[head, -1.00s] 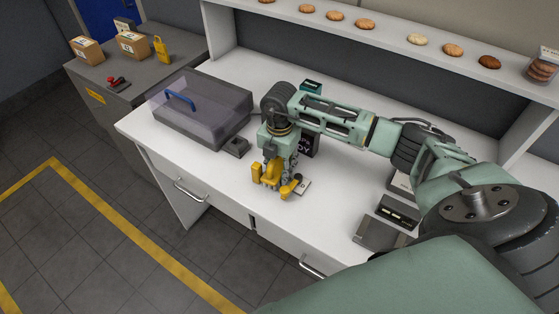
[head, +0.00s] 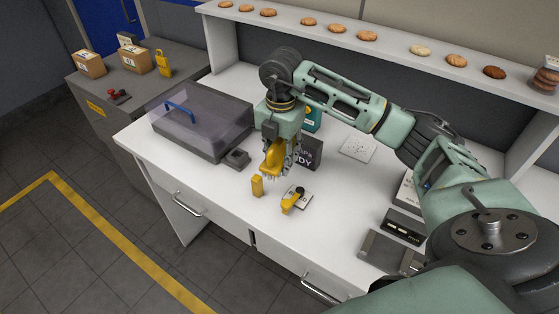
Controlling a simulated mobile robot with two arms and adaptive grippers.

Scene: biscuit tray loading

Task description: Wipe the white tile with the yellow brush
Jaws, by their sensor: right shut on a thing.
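My right gripper (head: 276,168) is shut on the yellow brush (head: 275,155) and holds it above the white table, with the fingers partly hiding it. The white tile (head: 357,148) lies flat on the table to the right of the gripper, with small dark specks on it. The brush is apart from the tile. My left gripper is not in view.
A small yellow block (head: 257,186) and a yellow-and-black device on a pale plate (head: 297,197) stand near the front edge. A clear-lidded box (head: 205,120) is left. Grey devices (head: 388,250) lie front right.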

